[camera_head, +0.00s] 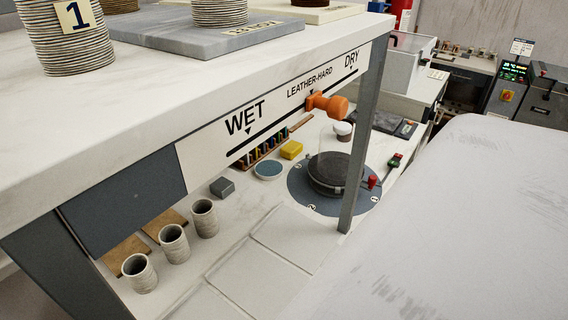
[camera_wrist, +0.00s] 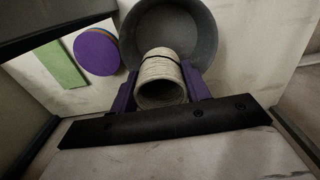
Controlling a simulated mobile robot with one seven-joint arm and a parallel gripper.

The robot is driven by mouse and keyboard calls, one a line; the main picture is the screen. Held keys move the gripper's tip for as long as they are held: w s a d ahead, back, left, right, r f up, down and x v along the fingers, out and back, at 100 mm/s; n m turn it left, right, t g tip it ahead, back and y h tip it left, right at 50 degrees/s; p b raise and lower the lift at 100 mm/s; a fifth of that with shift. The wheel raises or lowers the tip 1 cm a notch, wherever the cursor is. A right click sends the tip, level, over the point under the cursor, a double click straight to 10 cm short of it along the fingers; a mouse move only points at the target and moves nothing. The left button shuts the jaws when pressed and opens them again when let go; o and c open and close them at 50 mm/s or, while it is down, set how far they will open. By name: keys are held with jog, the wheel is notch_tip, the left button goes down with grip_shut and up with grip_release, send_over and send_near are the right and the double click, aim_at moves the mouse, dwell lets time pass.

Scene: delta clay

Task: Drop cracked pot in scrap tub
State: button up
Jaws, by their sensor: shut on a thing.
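My gripper (camera_wrist: 160,82) shows in the wrist view, its two purple fingers shut on the sides of a pale ribbed pot (camera_wrist: 160,68). The pot's round open mouth faces the camera, and a dark line runs across its far end; I take it for the cracked pot. A dark grey round tub (camera_wrist: 206,32), likely the scrap tub, lies just beyond. The pot overlaps its near part in the picture; I cannot tell the height between them. Neither my gripper nor the tub can be made out in the head view.
A purple disc (camera_wrist: 97,52) and a green strip (camera_wrist: 62,64) lie left of the tub. The head view shows several ribbed pots (camera_head: 174,244) under a raised shelf (camera_head: 200,95), an orange slider (camera_head: 328,104) on its front, and a dark wheel (camera_head: 335,174).

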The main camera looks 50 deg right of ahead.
jog(key=shift+s+d+f+b, duration=0.25)
jog(key=shift+f+b, duration=0.1)
jog(key=shift+b, duration=0.15)
notch_tip(320, 180, down, 5)
jog(key=b, duration=0.4)
jog(key=shift+b, duration=0.35)
jog(key=o, duration=1.1)
jog(key=shift+a, duration=0.1)
jog(key=shift+r, duration=0.1)
notch_tip(320, 180, up, 7)
jog(key=shift+r, duration=0.2)
